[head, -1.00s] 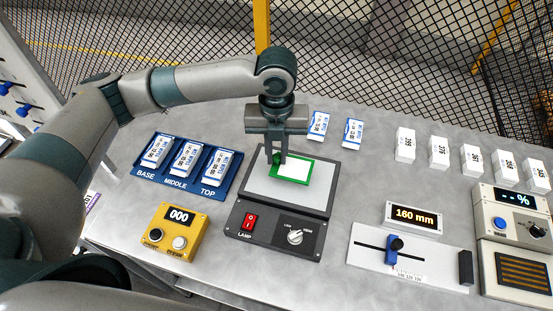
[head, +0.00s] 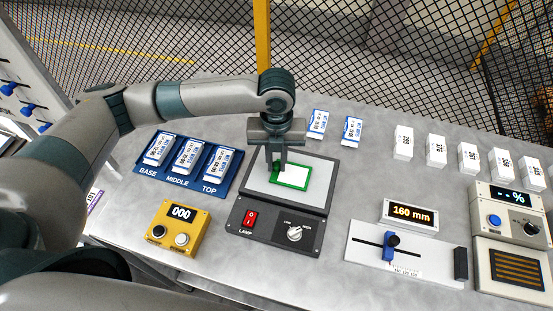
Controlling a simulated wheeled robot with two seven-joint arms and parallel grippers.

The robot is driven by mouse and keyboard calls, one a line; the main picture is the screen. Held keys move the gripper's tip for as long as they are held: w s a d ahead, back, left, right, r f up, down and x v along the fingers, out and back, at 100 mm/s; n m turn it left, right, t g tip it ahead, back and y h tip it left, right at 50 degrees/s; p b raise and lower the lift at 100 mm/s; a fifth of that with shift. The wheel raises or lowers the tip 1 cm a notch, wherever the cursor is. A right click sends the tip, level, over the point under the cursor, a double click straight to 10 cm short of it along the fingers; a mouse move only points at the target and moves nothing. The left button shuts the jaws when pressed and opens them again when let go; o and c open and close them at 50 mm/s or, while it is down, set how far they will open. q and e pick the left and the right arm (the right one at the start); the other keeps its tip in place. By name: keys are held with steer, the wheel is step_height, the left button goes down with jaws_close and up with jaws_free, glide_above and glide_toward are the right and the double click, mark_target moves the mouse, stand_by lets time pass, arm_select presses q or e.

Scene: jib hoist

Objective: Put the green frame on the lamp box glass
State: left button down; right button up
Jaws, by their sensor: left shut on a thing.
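The green frame (head: 291,186), a thin rectangle around a bright white area, is at the lamp box glass (head: 319,189), near its middle. It looks flat on the glass or just above it; I cannot tell which. My left gripper (head: 276,168) points down and is shut on the frame's left side. The lamp box (head: 268,228) is dark grey, with a red switch (head: 250,219) and a white knob (head: 294,233) on its front panel. My right gripper is not in view.
A blue tray (head: 187,178) with blue-and-white blocks stands left. A yellow counter box (head: 178,228) reading 000 is front left. A slide gauge (head: 408,262) and a percent meter (head: 508,215) stand right. White blocks line the back right. A mesh fence is behind.

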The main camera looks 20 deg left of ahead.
arm_select(q)
steer(key=shift+f, duration=0.15)
steer(key=c, duration=1.7)
jaws_free()
steer(key=shift+o, duration=0.2)
step_height(320, 180, up, 12)
steer(key=b, duration=0.4)
steer(key=shift+r, duration=0.2)
